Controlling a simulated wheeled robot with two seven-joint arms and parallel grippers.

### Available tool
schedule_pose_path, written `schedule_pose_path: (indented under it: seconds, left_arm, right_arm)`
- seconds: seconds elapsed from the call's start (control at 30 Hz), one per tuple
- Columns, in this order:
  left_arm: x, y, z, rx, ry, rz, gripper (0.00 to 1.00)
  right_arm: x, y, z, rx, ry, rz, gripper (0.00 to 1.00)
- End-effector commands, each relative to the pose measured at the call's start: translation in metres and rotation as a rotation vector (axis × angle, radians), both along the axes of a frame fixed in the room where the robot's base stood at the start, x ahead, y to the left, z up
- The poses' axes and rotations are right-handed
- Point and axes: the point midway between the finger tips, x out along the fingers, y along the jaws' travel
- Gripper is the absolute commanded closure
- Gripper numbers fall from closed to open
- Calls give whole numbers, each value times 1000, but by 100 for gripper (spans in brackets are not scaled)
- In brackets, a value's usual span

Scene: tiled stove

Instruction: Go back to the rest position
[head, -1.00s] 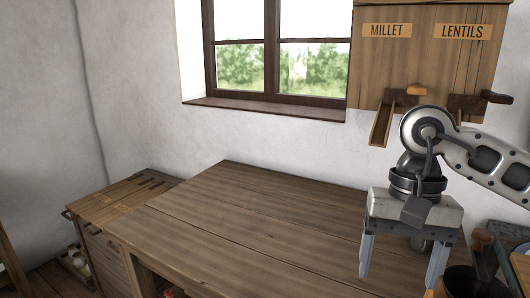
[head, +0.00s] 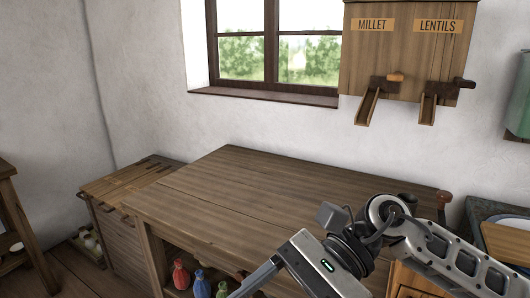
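My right arm comes in from the lower right. Its gripper (head: 258,279) is in front of the table's right front part, pointing down and left. One grey finger shows and runs down to the bottom edge of the picture; the other finger cannot be made out, so the opening is unclear. No object shows at the visible finger. My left gripper is not in view.
The wooden table (head: 240,185) has a bare top, with coloured bottles (head: 201,283) below it. A low cabinet (head: 135,183) stands at its left. The millet and lentils dispenser (head: 405,55) hangs on the wall. A counter with a board (head: 508,243) is at the right.

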Motion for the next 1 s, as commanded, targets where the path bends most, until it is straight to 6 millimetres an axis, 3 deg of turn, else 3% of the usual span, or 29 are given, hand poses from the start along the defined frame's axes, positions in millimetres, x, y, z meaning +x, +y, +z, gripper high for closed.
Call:
schedule_pose_path:
  seconds: [0.03,0.13,0.23,0.33,0.43,0.5,0.6,0.63,0.7,0.8,0.9,1.0]
  left_arm:
    - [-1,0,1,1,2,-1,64]
    - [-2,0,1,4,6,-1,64]
    - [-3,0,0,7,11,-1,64]
    - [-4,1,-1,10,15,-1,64]
    - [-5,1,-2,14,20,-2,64]
    - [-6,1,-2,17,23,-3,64]
    - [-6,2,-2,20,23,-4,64]
    - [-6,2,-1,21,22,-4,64]
    - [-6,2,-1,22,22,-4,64]
    - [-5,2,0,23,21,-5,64]
    - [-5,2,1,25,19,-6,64]
    - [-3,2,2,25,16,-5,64]
  right_arm:
    - [-9,17,10,101,186,-69,25]
    - [-4,35,39,288,604,-225,25]
    - [21,33,55,449,1063,-370,25]
    - [56,13,46,593,1550,-496,25]
    - [86,-19,6,733,2055,-596,25]
    - [97,-44,-38,836,2412,-652,25]
    - [91,-77,-107,986,2867,-692,25]
    - [85,-85,-127,-972,-2813,658,25]
    - [66,-102,-169,-906,-2573,558,25]
    - [34,-118,-215,-844,-2300,452,25]
    - [7,-127,-243,-807,-2115,383,25]
    - [-9,-132,-257,-789,-2014,347,25]
